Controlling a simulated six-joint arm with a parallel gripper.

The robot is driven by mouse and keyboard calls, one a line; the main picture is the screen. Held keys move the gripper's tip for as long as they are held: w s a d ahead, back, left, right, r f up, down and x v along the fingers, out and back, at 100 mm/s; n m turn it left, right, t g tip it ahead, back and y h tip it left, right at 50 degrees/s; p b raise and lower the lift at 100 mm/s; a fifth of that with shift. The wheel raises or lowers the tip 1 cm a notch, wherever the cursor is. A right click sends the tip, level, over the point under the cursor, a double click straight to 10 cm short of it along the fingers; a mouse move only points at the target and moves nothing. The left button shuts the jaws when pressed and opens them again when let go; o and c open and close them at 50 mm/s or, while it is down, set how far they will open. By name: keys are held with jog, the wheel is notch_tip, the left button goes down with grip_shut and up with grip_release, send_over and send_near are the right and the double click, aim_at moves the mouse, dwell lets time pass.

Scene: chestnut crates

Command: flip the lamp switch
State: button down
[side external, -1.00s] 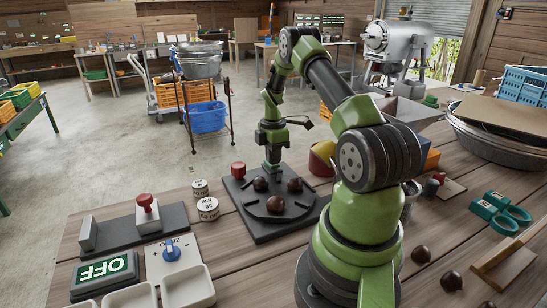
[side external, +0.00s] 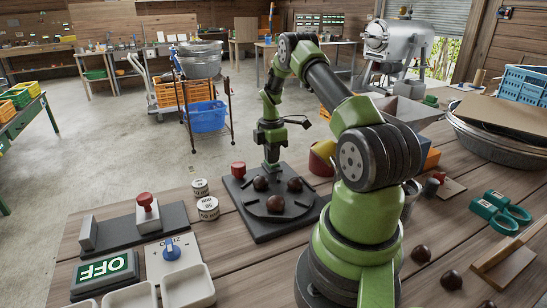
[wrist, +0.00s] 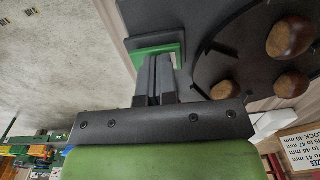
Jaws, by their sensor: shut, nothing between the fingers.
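My gripper (side external: 270,166) points down at the back of a dark board (side external: 262,236) with a round plate. In the wrist view its fingers (wrist: 157,62) are shut and empty. Their tips are just in front of a green piece with a pale edge (wrist: 166,43) in a dark frame; this may be the lamp switch, but I cannot tell. Whether the fingers touch it is unclear. The side view does not show this piece clearly, with my gripper there. A green panel reading OFF (side external: 103,268) stands at the front left.
Three chestnuts (side external: 275,204) lie on the plate. A red knob (side external: 238,169) is left of my gripper. Two labelled round tins (side external: 208,208), a blue knob (side external: 171,251) and a red-topped lever (side external: 145,201) stand further left. Loose chestnuts (side external: 451,280) lie at the right.

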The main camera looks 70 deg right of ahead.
jog(key=shift+w+d+r, duration=0.1)
jog(key=shift+r, duration=0.05)
jog(key=shift+r, duration=0.5)
notch_tip(320, 180, up, 13)
jog(key=shift+w+d, duration=0.1)
dwell(0.3)
jog(key=shift+s+a+f, duration=0.1)
jog(key=shift+s+a, duration=0.35)
jog(key=shift+s, duration=0.1)
notch_tip(320, 180, down, 14)
jog(key=shift+s+a, duration=0.1)
dwell(0.5)
